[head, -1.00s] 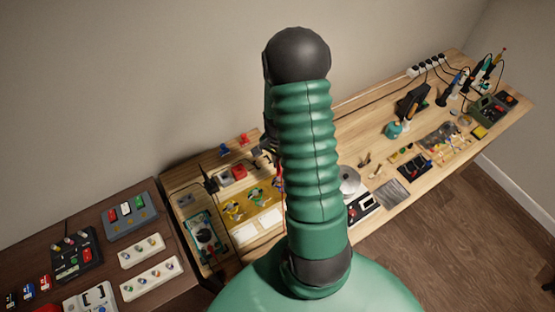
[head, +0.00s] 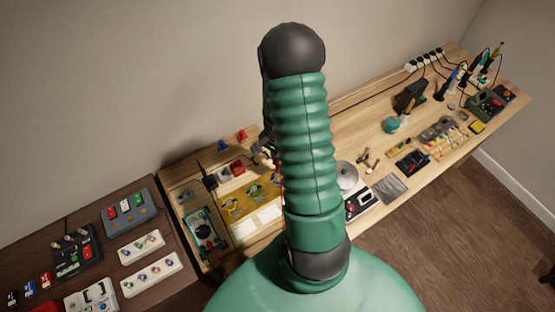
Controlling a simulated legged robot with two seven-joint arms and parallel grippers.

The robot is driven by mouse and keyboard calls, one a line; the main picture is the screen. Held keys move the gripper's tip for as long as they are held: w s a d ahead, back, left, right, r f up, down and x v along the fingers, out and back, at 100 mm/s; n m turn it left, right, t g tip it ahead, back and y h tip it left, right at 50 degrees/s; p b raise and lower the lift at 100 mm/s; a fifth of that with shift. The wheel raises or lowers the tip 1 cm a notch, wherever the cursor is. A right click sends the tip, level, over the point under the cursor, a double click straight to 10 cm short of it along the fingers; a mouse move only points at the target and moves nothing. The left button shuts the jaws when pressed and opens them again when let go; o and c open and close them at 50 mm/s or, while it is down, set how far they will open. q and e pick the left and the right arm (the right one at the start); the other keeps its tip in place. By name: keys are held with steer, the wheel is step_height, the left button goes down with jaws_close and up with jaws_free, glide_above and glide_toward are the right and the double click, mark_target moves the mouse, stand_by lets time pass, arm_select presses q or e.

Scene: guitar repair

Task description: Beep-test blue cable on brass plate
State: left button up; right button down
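A yellow, brass-coloured plate (head: 236,209) lies on the left part of the wooden bench, with several small coloured coils or cables on it, too small to tell apart. I cannot pick out the blue cable for sure. A teal-framed device with a round black dial (head: 205,232) lies left of the plate. My green ribbed arm stands large in the middle and hides the bench behind it. A small grey and dark part shows at its left edge beside the plate; I cannot tell if it belongs to a gripper. Neither gripper shows clearly.
A dark side table (head: 90,206) at the left holds switch boxes and white strips. Red and blue pieces (head: 242,135) stand at the bench's back edge. A silver disc (head: 347,176), trays and soldering tools fill the right side. Bare wood (head: 350,130) shows right of my arm.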

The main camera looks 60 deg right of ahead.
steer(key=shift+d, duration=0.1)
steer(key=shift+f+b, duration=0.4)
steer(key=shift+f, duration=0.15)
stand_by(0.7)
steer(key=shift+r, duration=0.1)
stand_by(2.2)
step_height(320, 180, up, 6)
steer(key=p, duration=0.5)
